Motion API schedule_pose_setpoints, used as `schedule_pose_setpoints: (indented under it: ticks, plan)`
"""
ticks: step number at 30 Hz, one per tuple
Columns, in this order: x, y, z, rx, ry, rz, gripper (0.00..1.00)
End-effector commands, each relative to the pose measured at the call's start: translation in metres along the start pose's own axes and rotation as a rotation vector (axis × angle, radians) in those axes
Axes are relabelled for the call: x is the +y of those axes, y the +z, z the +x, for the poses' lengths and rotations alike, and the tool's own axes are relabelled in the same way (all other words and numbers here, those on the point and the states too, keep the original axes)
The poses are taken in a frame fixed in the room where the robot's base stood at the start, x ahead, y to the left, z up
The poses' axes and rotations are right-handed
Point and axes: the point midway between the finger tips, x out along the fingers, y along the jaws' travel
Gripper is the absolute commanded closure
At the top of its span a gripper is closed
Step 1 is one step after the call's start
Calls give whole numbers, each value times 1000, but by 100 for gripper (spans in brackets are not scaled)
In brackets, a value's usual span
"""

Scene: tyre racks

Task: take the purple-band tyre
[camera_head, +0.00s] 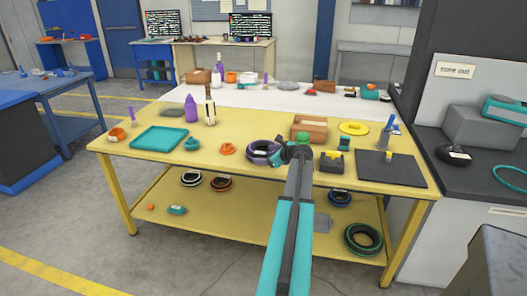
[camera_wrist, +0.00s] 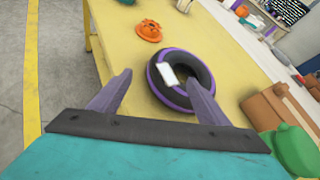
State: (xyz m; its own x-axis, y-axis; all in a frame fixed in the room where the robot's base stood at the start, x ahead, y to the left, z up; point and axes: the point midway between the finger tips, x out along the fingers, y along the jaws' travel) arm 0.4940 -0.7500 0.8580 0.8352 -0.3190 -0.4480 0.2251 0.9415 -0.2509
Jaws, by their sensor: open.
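The purple-band tyre (camera_head: 262,153) lies flat on the yellow table, a black ring with a purple stripe. It also shows in the wrist view (camera_wrist: 196,68), with a white label on its side. My gripper (camera_head: 297,152) is just right of the tyre in the head view. In the wrist view my gripper (camera_wrist: 158,92) is open, its two purple-grey fingers spread apart and nothing held. The tyre lies beyond the fingertips, nearer the right finger. In the head view my arm hides part of the table, and the gripper covers the tyre's right edge.
An orange part (camera_head: 227,149) lies left of the tyre. A brown box (camera_head: 310,123) stands behind right, with a green object (camera_head: 302,139) in front. Other tyres lie on the lower shelf, including a green-band one (camera_head: 363,239). A dark mat (camera_head: 391,169) lies at right.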

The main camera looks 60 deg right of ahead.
Motion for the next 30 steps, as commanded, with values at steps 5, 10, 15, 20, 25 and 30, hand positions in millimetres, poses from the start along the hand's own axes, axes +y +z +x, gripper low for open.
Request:
schedule_pose_setpoints:
  ticks: [5, 10, 15, 20, 25, 30]
  plan:
    - [-1, 1, 22, 0, 1, -1, 30]
    - [0, 0, 30, 0, 1, 0, 30]
    - [0, 0, 30, 0, 1, 0, 30]
    - [0, 0, 30, 0, 1, 0, 30]
    - [-1, 1, 38, 0, 2, 0, 30]
    - [-4, 1, 54, 0, 2, 0, 30]
